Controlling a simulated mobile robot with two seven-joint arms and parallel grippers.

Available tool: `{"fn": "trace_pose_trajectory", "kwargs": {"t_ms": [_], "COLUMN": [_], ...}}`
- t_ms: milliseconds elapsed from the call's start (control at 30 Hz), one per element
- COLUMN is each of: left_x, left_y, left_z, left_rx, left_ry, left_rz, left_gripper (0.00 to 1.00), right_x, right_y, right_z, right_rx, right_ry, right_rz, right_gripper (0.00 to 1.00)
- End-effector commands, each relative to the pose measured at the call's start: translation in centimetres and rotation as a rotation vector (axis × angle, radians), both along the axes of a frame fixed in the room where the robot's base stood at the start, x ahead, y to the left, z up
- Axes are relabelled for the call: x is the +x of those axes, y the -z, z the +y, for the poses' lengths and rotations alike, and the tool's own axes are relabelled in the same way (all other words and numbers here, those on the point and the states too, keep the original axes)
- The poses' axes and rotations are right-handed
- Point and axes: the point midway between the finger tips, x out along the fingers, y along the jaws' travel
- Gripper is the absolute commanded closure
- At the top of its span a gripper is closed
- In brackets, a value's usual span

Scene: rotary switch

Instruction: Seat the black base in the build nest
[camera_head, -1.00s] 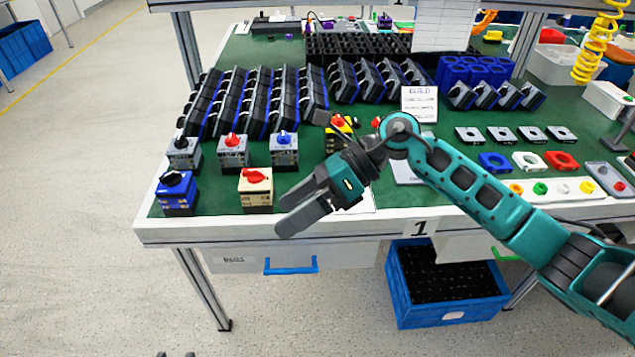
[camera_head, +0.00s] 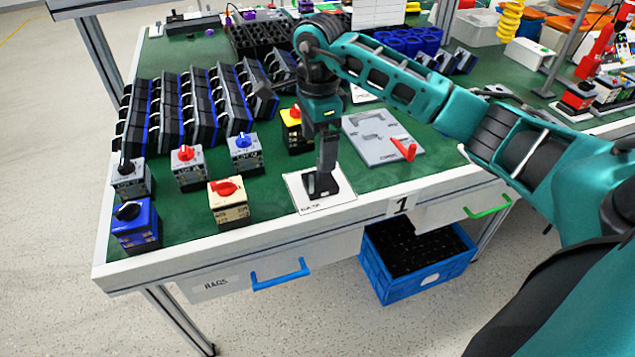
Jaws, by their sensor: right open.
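The black base (camera_head: 318,190) lies on a white labelled card (camera_head: 316,206) near the table's front edge. My right gripper (camera_head: 327,176) points straight down over it, with its fingertips at or just above the base. The fingers are seen edge-on and line up, so the gap between them is hidden; the gripper is open. Whether the fingers touch the base I cannot tell. A grey plate with a recessed outline, which looks like the build nest (camera_head: 372,148), lies to the right of the gripper, empty, with a red lever (camera_head: 404,150). My left gripper is not in view.
Several finished switches stand to the left, including a beige one (camera_head: 228,203) and a blue one (camera_head: 135,224). A yellow switch (camera_head: 291,131) stands just behind my gripper. Racks of black parts (camera_head: 200,105) fill the back left. A blue crate (camera_head: 415,262) sits below the table.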

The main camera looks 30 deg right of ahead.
Motion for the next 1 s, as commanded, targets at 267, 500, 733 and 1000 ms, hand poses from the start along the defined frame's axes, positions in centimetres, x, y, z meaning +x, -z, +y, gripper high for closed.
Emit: {"fn": "trace_pose_trajectory", "kwargs": {"t_ms": [267,500,733,1000], "left_x": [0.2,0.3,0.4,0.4], "left_y": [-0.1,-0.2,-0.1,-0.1], "left_z": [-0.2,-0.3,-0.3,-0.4], "left_rx": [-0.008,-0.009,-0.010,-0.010], "left_ry": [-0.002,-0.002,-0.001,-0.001], "left_rz": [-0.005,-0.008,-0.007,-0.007], "left_gripper": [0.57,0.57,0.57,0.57], "right_x": [0.0,-0.3,-0.2,-0.2], "right_y": [3.0,6.3,8.0,8.0], "right_z": [0.1,-0.3,-0.3,-0.3], "right_rx": [0.003,0.004,0.003,0.003], "right_ry": [-0.001,0.000,-0.001,-0.001], "right_rz": [0.000,0.003,-0.001,-0.002], "right_gripper": [0.02,0.02,0.02,0.10]}}
